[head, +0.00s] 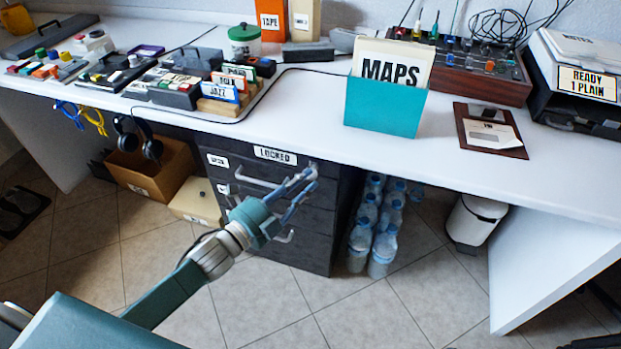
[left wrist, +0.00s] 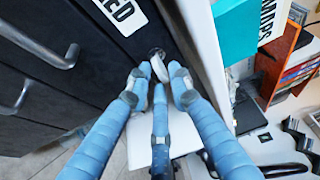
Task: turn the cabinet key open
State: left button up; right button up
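The black drawer cabinet (head: 268,213) stands under the white desk, with a "LOCKED" label (head: 275,155) at its top. In the left wrist view, a small silver key (left wrist: 159,68) sits in a dark round lock (left wrist: 155,52) beside the label (left wrist: 122,12). My left gripper (head: 305,179) is in front of the cabinet's upper right part. In the left wrist view its fingertips (left wrist: 160,77) are spread on both sides of the key, with a gap between them. Contact with the key is not clear. My right gripper is not in view.
The desk edge (left wrist: 205,50) runs close beside the fingers. Drawer handles (left wrist: 45,45) stick out from the cabinet front. Water bottles (head: 384,247) stand right of the cabinet, and a cardboard box (head: 150,172) stands left. The tiled floor in front is clear.

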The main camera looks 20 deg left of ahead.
pick_arm(q)
jog(key=shift+x, duration=1.3)
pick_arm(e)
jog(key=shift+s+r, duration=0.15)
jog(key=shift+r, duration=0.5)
pick_arm(q)
grip_shut()
